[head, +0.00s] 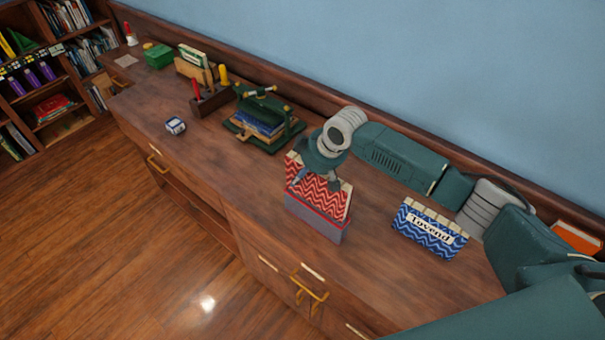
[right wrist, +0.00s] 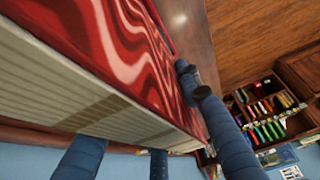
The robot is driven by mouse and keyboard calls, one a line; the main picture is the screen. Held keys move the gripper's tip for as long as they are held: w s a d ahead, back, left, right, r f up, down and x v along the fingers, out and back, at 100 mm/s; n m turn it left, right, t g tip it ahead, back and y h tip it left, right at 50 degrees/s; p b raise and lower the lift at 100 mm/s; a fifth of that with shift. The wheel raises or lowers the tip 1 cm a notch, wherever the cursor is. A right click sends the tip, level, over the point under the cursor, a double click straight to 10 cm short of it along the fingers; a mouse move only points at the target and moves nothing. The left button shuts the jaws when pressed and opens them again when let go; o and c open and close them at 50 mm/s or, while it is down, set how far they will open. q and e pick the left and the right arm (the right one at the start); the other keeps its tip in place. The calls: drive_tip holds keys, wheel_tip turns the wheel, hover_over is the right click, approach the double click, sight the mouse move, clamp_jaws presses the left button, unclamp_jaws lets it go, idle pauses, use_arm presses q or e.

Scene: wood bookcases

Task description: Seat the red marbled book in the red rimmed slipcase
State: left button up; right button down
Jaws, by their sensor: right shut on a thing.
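The red marbled book (head: 320,194) stands upright, with red and white wavy covers and cream page edges. The grey slipcase with a red rim (head: 314,224) stands on the wooden counter. The book's upper part rises above the rim and its lower part is hidden by the slipcase wall; it looks partly inside. My right gripper (head: 317,180) comes down from above and is shut on the book's upper part. In the right wrist view the book (right wrist: 150,55) fills the left side, with dark blue fingers around it. My left gripper is not in view.
A blue marbled book block with a label (head: 430,230) stands to the right on the counter (head: 215,160). The counter's front edge is close to the slipcase.

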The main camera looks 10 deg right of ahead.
sight(303, 184)
drive_tip(key=shift+f+b, duration=1.15)
drive_tip(key=shift+f, duration=0.85)
drive_tip(key=c, duration=1.2)
unclamp_jaws()
drive_tip(key=shift+o, duration=0.4)
drive_tip(key=shift+f, duration=0.1)
drive_tip(key=v, duration=1.2)
